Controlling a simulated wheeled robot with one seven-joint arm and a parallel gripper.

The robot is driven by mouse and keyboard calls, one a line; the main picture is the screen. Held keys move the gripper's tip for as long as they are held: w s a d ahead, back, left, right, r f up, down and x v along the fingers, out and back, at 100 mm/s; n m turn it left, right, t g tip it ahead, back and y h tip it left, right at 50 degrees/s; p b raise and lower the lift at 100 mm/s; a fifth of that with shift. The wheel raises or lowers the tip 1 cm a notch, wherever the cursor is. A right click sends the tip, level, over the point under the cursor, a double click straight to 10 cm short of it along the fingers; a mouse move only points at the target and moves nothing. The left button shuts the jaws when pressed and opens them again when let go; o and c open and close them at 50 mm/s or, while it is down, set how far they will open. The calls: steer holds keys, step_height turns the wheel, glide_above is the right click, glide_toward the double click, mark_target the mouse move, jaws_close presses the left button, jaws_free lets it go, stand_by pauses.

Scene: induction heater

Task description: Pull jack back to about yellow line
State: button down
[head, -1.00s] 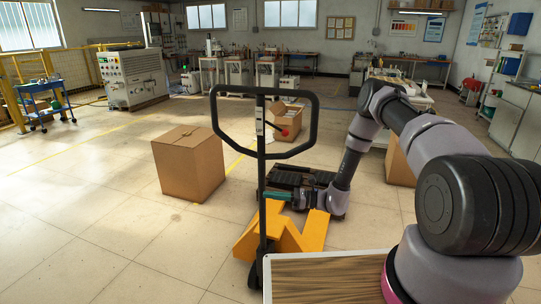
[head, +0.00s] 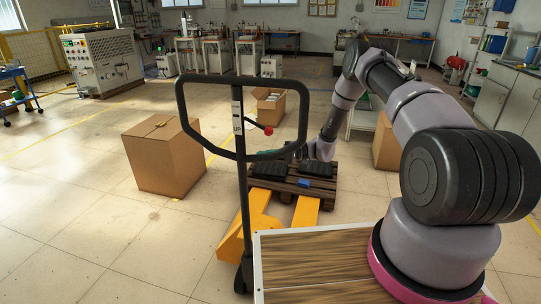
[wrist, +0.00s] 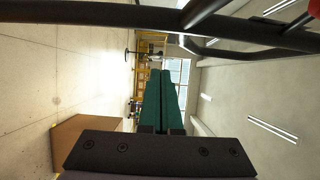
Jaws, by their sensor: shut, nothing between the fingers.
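The jack is a yellow pallet jack with orange-yellow forks (head: 305,212) and a tall black handle (head: 242,180) with a loop on top. The handle stands nearly upright in front of my arm. My gripper (head: 272,154) is shut and empty, seen through or behind the handle loop. In the wrist view its green fingers (wrist: 166,90) lie together with nothing between them, and black handle bars (wrist: 150,15) cross the top. I cannot tell whether it touches the handle. A thin yellow line (head: 55,138) runs on the floor at left.
A dark pallet (head: 322,187) with black items and a small blue piece lies at the fork ends. A closed cardboard box (head: 163,160) stands left, an open box (head: 268,105) behind, another box (head: 386,145) at right. The left front floor is clear.

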steer(key=s+a, duration=0.4)
steer(key=a, duration=0.2)
steer(key=shift+s, duration=0.3)
